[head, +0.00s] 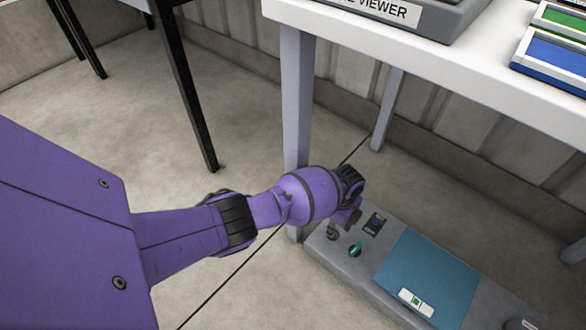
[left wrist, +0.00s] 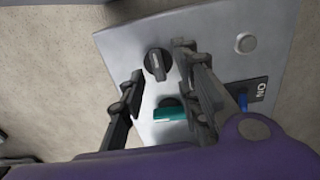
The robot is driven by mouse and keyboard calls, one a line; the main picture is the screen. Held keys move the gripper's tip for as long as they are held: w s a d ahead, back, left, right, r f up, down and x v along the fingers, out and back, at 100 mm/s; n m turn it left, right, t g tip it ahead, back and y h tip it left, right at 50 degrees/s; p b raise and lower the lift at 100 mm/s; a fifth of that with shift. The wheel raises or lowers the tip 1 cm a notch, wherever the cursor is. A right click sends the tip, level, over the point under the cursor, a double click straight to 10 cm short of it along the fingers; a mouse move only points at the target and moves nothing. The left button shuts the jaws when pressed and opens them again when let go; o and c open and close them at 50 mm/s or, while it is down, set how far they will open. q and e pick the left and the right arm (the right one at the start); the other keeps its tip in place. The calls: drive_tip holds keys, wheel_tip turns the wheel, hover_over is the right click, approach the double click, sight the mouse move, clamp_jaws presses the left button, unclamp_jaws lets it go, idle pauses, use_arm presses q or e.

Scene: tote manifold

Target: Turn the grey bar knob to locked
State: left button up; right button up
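In the head view the knob (head: 333,233) sits near the panel's left end, just below my gripper. My left gripper (left wrist: 161,62) is open, with one finger on each side of the knob in the wrist view. I cannot tell whether the fingers touch it. In the head view the gripper (head: 346,217) is partly hidden by its own wrist. My right gripper is not in view.
A teal bar knob (left wrist: 171,113) sits close to the grey one. A blue switch (left wrist: 243,101) marked ON and a round pale button (left wrist: 246,43) are nearby. A teal plate (head: 425,275) covers the panel's middle. A white table (head: 420,50) stands above, its leg (head: 297,100) close behind my wrist.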

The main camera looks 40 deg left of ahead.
use_arm(q)
drive_tip(key=shift+s+a+r, duration=0.1)
drive_tip(key=shift+s+r, duration=0.05)
drive_tip(key=shift+r, duration=2.3)
